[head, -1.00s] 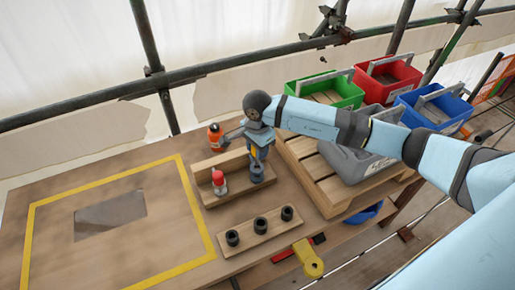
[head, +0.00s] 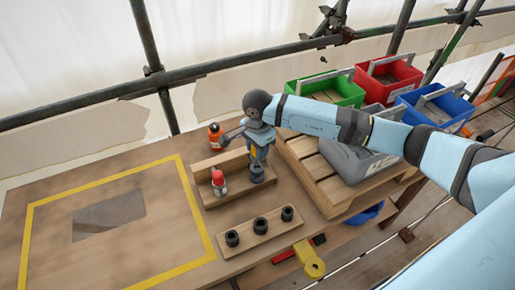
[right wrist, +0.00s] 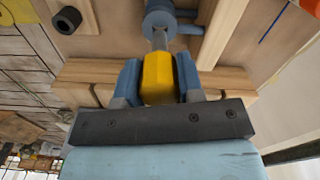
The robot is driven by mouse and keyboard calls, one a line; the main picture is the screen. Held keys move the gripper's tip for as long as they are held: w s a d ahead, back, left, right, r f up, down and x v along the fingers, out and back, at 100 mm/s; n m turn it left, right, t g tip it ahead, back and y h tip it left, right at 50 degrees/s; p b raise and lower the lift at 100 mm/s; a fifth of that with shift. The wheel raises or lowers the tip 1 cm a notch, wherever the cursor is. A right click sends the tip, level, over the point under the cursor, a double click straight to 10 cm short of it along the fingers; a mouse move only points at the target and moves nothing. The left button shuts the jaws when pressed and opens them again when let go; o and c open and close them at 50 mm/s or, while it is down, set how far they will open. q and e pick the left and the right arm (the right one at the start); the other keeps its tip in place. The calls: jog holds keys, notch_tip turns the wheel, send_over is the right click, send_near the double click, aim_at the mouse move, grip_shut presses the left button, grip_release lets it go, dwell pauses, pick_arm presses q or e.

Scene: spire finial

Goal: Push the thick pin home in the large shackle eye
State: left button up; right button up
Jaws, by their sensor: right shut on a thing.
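My right gripper (head: 258,155) points down over the wooden fixture on the table. In the right wrist view its two blue fingers (right wrist: 158,82) are shut on the yellow grip of the thick pin (right wrist: 158,78). A short grey metal shaft runs from that grip to a blue-grey round body, which I take for the large shackle eye (right wrist: 160,18). In the head view this body (head: 257,174) stands upright on the fixture just below the gripper. How deep the shaft sits is hidden. My left gripper is out of view.
A red-and-white piece (head: 219,182) stands left of the gripper, with an orange bottle (head: 215,136) behind. A strip with three black cups (head: 260,226) lies in front. A pallet (head: 322,180) with a grey bin is to the right. The yellow-taped area (head: 50,225) has free room.

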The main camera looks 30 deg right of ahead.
aim_at(257, 162)
jog(key=shift+f+b, duration=2.8)
jog(key=shift+f, duration=0.45)
jog(key=o, duration=1)
jog(key=shift+o, duration=0.2)
jog(key=shift+r, duration=0.1)
